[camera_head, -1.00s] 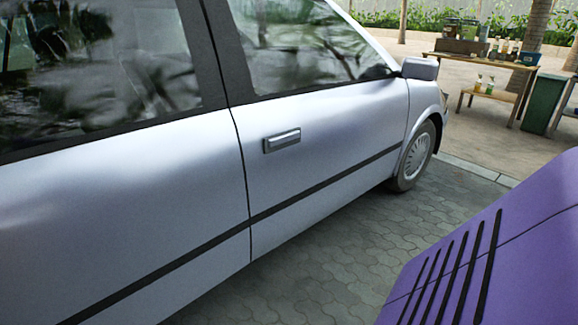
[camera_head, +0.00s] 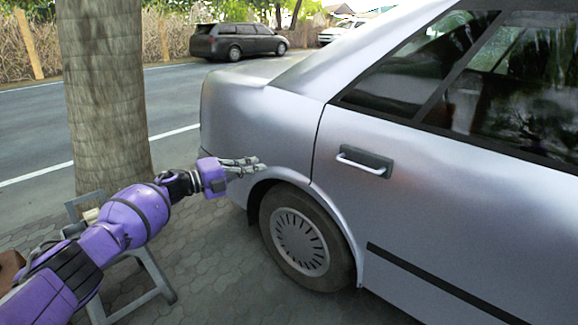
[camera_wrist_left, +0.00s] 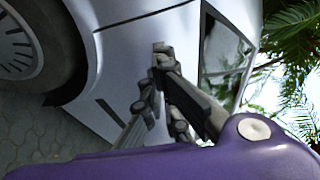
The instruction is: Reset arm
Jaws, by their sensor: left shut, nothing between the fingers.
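My left arm (camera_head: 138,215), purple and black, comes in from the left in the head view. It reaches toward the rear side of a silver car (camera_head: 330,90). My left gripper (camera_head: 258,164) is shut and empty, in front of the car's rear fender above the rear wheel (camera_head: 300,241). I cannot tell whether it touches the body. In the left wrist view the gripper (camera_wrist_left: 160,48) has its fingertips together, with the silver car (camera_wrist_left: 120,65) behind them. My right gripper is not in view.
A tree trunk (camera_head: 106,95) stands behind my left arm. A grey frame-like stand (camera_head: 150,270) is below the arm. The car's door handle (camera_head: 363,161) is right of the gripper. A dark car (camera_head: 240,41) is across the road. Paving between stand and wheel is clear.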

